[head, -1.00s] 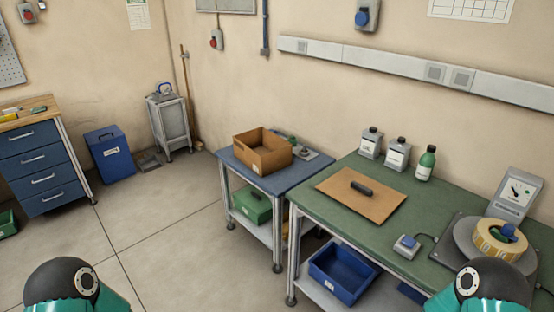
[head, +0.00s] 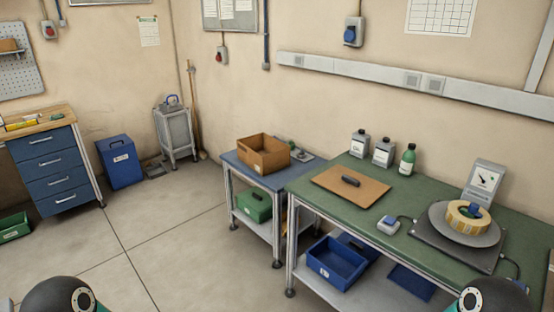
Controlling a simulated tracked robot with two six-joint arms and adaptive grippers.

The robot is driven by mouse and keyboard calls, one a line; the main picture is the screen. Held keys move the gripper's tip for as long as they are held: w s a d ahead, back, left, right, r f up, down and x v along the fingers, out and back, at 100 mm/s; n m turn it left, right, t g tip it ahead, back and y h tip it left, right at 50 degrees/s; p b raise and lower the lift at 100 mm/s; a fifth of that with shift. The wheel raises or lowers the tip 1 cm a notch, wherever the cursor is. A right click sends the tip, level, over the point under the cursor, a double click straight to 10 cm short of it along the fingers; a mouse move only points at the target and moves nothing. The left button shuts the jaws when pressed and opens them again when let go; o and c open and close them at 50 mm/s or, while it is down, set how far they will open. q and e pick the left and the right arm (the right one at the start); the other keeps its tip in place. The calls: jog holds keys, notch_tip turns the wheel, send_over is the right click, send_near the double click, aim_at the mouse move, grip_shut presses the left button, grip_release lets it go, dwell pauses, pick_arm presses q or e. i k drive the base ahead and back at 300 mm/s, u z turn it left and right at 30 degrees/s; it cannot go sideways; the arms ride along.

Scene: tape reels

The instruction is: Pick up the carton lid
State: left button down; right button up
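The carton lid (head: 366,193) is a flat brown sheet with a dark handle (head: 350,181) on top. It lies on the left part of the green-topped bench (head: 437,229). An open brown carton (head: 262,155) stands on the lower blue-topped table to its left. Only dark, rounded parts of my arms show at the bottom edge, far from the lid. Neither of my grippers is in view.
A reel of yellow tape (head: 466,216) sits on a round grey plate at the bench's right. Several bottles stand behind the lid, including a green one (head: 408,159). A small grey switch box (head: 389,225) is right of the lid.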

aim_at(362, 190)
jog(key=u, duration=0.2)
jog(key=i, duration=0.9)
jog(key=z, duration=0.1)
